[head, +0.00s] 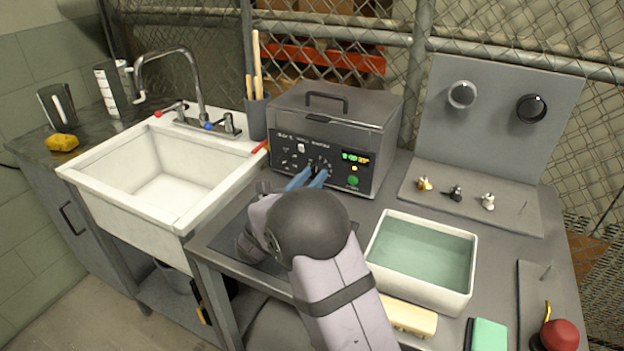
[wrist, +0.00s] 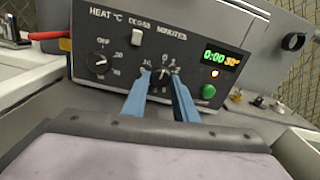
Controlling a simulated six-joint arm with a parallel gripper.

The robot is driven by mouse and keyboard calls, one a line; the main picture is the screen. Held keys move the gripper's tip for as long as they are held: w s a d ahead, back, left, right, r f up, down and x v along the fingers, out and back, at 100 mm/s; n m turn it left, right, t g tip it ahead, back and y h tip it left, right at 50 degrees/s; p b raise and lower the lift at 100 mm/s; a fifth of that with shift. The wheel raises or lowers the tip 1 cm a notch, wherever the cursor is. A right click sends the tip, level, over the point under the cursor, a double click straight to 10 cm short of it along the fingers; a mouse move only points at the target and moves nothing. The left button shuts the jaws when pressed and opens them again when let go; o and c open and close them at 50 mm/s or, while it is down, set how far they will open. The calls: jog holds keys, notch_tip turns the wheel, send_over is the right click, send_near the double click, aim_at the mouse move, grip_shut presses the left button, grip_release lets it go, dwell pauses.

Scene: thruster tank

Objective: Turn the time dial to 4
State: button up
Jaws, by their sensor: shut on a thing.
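The grey tank unit (head: 335,108) stands on the bench against the fence, its dark control panel facing me. In the wrist view the time dial (wrist: 163,77), a dark knob under the word MINUTES, sits between the two blue fingers of my gripper (wrist: 161,78). My gripper is shut on this dial; the fingers hide part of it and its scale, so I cannot read its setting. In the head view my gripper (head: 312,178) reaches the panel's lower middle. The display (wrist: 221,59) reads 0:00 in green and about 30 in orange.
The heat dial (wrist: 100,65) is left of the time dial. A white switch (wrist: 136,38) is above, and a green button (wrist: 208,91) to the right. A white water-filled tray (head: 421,258) stands right of my arm. A white sink (head: 165,175) is at left.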

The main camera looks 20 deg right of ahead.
jog(key=m+b, duration=0.2)
jog(key=b, duration=0.2)
jog(key=m+b, duration=0.3)
jog(key=shift+f+b, duration=0.35)
jog(key=shift+b, duration=0.05)
jog(key=m+b, duration=0.2)
jog(key=b, duration=0.1)
jog(key=shift+b, duration=0.3)
jog(key=m+b, duration=0.2)
jog(key=shift+r+b, duration=0.3)
jog(key=shift+b, duration=0.05)
jog(key=shift+r, duration=0.1)
jog(key=o, duration=1.1)
jog(key=shift+a, duration=0.1)
jog(key=shift+v, duration=3.6)
jog(key=shift+r, duration=0.1)
